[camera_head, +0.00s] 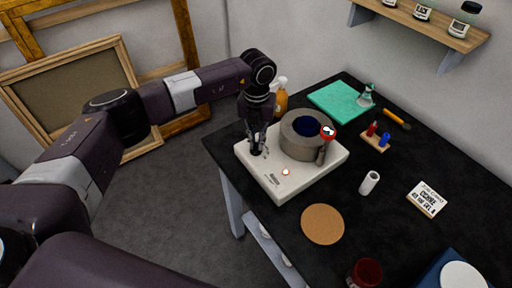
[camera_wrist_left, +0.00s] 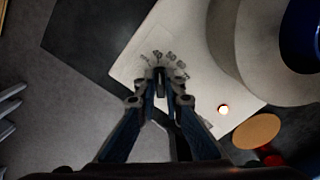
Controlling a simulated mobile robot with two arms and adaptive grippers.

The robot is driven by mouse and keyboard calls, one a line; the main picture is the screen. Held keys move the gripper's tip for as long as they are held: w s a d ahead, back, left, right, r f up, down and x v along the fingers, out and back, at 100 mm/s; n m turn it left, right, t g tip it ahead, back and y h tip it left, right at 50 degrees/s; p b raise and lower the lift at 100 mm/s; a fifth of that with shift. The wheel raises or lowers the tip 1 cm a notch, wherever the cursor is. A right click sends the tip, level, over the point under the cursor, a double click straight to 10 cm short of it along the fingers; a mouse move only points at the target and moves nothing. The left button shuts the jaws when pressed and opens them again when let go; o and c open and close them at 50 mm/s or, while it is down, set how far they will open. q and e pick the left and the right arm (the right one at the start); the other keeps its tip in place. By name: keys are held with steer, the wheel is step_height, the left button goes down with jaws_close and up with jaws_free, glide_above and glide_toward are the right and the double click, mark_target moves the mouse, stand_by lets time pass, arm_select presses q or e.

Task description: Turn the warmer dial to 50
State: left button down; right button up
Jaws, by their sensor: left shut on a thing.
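The warmer (camera_head: 290,184) is a white flat box near the table's left edge, with a small lit lamp (camera_head: 286,172) on its top. The lamp glows in the left wrist view (camera_wrist_left: 223,109) too. A grey pot (camera_head: 297,137) with a dark blue inside stands on the warmer. My left gripper (camera_head: 257,151) points down at the warmer's left corner. In the left wrist view its fingers (camera_wrist_left: 160,84) are shut on the dark dial (camera_wrist_left: 159,75), with printed numbers around it. The fingers hide most of the dial, so its setting cannot be read. My right gripper is not in view.
A round cork mat (camera_head: 322,224) lies in front of the warmer.

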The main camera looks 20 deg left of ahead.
arm_select(q)
steer(key=m+b, duration=0.3)
steer(key=shift+d+f, duration=0.15)
steer(key=shift+m+b, duration=0.8)
steer(key=shift+m, duration=0.3)
steer(key=shift+r, duration=0.2)
steer(key=c, duration=2)
jaws_free()
steer(key=shift+c, duration=0.2)
step_height(320, 180, up, 12)
